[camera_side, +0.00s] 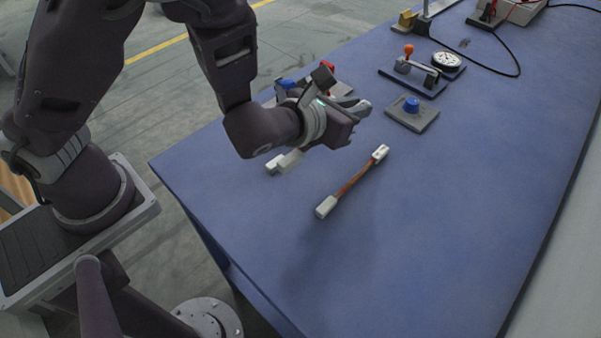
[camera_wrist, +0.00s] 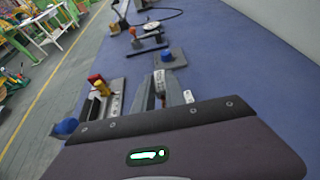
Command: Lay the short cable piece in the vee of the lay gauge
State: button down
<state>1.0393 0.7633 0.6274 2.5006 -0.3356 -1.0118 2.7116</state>
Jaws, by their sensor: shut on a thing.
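My gripper (camera_side: 358,108) is raised over the far left part of the blue bench, fingers pointing right. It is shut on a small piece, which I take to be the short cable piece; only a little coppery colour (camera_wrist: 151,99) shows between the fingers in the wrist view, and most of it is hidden. A plate with blue, red and yellow parts and a pale marked strip (camera_wrist: 113,104) lies left of the fingers in the wrist view. It may be the lay gauge; its vee cannot be made out. In the side view my gripper partly covers that plate.
A copper-coloured rod (camera_side: 353,182) with pale end blocks lies on the bench. A pale block (camera_side: 284,161) shows below my gripper. A blue-knobbed plate (camera_side: 411,107), an orange-knobbed clamp (camera_side: 409,62) and a dial (camera_side: 447,61) stand farther back. The front right bench is clear.

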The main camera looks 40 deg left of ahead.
aim_at(345, 161)
jog(key=f, duration=0.7)
jog(key=s+f, duration=0.1)
jog(key=f, duration=0.3)
jog(key=shift+d, duration=0.3)
jog(key=shift+f, duration=0.1)
jog(key=c, duration=1.4)
grip_release()
